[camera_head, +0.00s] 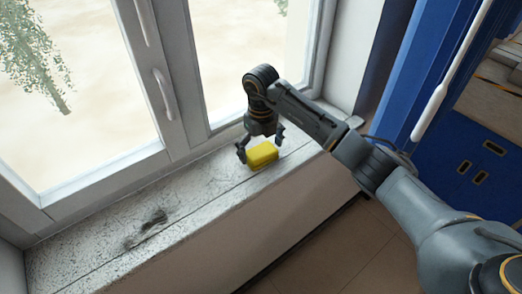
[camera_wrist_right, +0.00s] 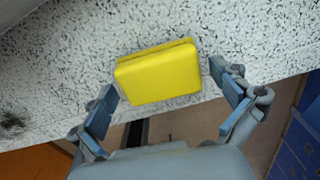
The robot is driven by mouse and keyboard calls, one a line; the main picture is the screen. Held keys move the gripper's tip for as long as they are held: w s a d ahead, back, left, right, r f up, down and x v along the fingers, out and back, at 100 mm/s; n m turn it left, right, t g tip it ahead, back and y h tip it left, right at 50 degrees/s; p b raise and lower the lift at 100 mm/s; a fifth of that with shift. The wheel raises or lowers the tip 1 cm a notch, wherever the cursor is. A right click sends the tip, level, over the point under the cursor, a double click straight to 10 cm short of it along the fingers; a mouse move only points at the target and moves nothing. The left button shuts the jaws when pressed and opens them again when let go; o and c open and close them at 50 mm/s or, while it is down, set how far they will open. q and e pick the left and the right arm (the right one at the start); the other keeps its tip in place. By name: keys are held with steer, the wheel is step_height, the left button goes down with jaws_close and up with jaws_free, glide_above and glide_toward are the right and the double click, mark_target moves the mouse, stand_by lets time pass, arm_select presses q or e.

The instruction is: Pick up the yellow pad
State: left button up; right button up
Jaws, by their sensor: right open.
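The yellow pad (camera_head: 262,154) lies on the speckled window sill (camera_head: 200,185), close to the sill's front edge. In the right wrist view the pad (camera_wrist_right: 158,75) shows as a rounded yellow block. My right gripper (camera_head: 260,147) is at the pad in the head view, pointing down from above. In the right wrist view my right gripper (camera_wrist_right: 168,100) is open, with one finger to the left and one to the right of the pad. A gap shows beside each finger, and neither is seen pressing on it. My left gripper is not in view.
A window frame with a handle (camera_head: 163,93) rises directly behind the sill. A dark smudge (camera_head: 148,226) marks the sill at the left. A blue cabinet (camera_head: 470,165) stands at the right. The sill left of the pad is clear of objects.

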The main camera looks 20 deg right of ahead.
mark_target(263, 150)
steer(key=shift+f, duration=0.35)
steer(key=c, duration=1)
steer(key=shift+c, duration=0.2)
steer(key=shift+r+b, duration=0.5)
steer(key=r+b, duration=0.1)
steer(key=r, duration=0.1)
steer(key=shift+s+d+r+b, duration=0.1)
steer(key=shift+d+r+b, duration=0.2)
steer(key=shift+r+b, duration=0.05)
steer(key=s+d+r+b, duration=0.2)
steer(key=s+d+r, duration=0.6)
steer(key=d+r, duration=0.1)
steer(key=shift+s+d+r, duration=0.25)
steer(key=shift+s+d, duration=0.15)
steer(key=shift+d, duration=0.2)
